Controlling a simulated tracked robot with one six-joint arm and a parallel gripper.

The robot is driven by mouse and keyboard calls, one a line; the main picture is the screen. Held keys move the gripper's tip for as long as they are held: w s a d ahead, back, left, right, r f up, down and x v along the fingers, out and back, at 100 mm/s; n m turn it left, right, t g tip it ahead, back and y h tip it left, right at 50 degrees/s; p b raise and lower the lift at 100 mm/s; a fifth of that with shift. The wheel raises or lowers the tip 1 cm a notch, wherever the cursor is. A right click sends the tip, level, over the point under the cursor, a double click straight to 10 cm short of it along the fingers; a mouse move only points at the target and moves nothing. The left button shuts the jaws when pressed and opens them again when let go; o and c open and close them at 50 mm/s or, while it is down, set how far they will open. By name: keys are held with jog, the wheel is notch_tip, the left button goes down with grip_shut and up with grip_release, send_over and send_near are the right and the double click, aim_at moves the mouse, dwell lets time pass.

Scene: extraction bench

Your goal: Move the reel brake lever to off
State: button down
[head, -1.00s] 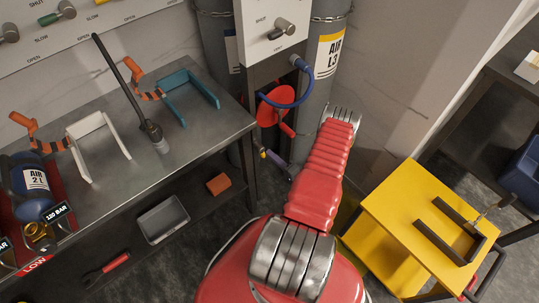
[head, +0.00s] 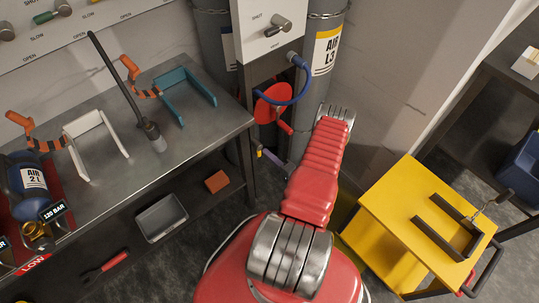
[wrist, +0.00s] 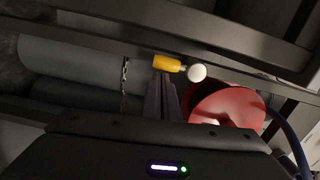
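In the wrist view a short yellow grip with a white ball end (wrist: 167,63) lies just past my gripper (wrist: 163,84); it looks like the brake lever. The two dark fingers are close together, with nothing visible between them. Their tips are at or just below the yellow grip; I cannot tell if they touch it. The red reel disc (wrist: 228,105) is to the right.
A blue hose (head: 303,88) loops from the panel (head: 258,45) past the reel. Grey air cylinders (head: 326,50) stand behind. A metal bench (head: 95,165) is on the left, and a yellow cart (head: 405,195) is on the right.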

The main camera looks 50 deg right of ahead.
jog(key=s+d, duration=0.2)
jog(key=s, duration=0.9)
jog(key=shift+s, duration=0.2)
dwell(0.8)
